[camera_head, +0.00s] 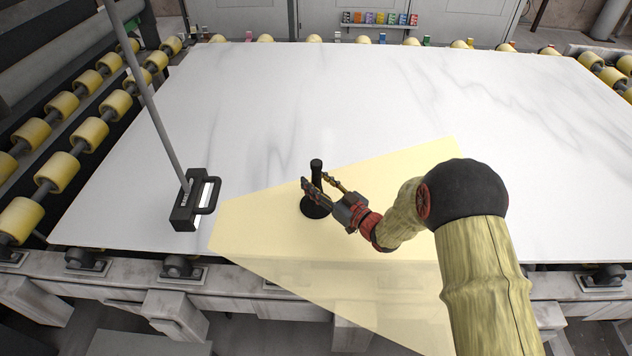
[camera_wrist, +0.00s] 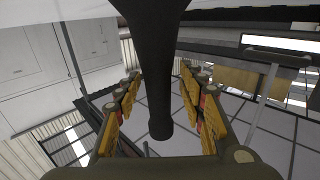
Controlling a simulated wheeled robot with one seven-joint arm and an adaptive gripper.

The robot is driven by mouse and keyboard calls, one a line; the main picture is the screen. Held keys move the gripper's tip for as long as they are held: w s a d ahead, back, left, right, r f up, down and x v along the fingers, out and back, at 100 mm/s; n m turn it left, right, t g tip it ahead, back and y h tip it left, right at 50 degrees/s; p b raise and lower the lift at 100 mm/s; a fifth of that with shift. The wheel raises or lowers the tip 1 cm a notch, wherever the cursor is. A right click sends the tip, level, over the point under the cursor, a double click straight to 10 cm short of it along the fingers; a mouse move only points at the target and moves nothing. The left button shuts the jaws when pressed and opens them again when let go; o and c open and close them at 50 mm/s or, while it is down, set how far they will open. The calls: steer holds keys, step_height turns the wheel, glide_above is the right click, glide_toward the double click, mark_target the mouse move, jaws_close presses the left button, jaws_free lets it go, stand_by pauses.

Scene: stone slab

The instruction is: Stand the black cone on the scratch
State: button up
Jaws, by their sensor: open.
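The black cone (camera_head: 316,207) stands upright on the white stone slab (camera_head: 300,100), near its front edge, with a wide round base and a narrow stem ending in a knob. My gripper (camera_head: 322,186) is at its stem, with one finger on each side. In the wrist view the cone's dark stem (camera_wrist: 160,85) lies between the two spread yellow fingers of my gripper (camera_wrist: 160,108), with gaps on both sides. I cannot make out the scratch; only grey veins show on the slab.
A black block with a handle (camera_head: 187,208) and a long grey pole stands on the slab to the left. A see-through pale yellow area (camera_head: 260,225) covers the slab's front middle. Yellow rollers (camera_head: 60,172) line the left side. The slab's back is clear.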

steer(key=p+v, duration=0.2)
steer(key=v, duration=1)
steer(key=w+d+r+m+h, duration=0.2)
steer(key=w+d+r+h, duration=0.45)
steer(key=d+r, duration=0.2)
steer(key=s+d+r+m+g+h, duration=0.1)
steer(key=s+d+r+m+h, duration=0.2)
steer(key=s+d+r+h, duration=0.45)
steer(key=s+a+r+m+g, duration=0.1)
steer(key=s+g, duration=0.1)
steer(key=s, duration=0.7)
steer(key=s+a+r+m+g+y, duration=0.1)
steer(key=s+a+r+g, duration=0.1)
steer(key=s, duration=0.8)
steer(key=s+a+r+m+g, duration=0.1)
steer(key=s+r+g, duration=0.1)
steer(key=s, duration=0.7)
steer(key=shift+a+g+y, duration=0.3)
steer(key=shift+a+y, duration=0.05)
steer(key=shift+y, duration=0.05)
steer(key=shift+s, duration=0.15)
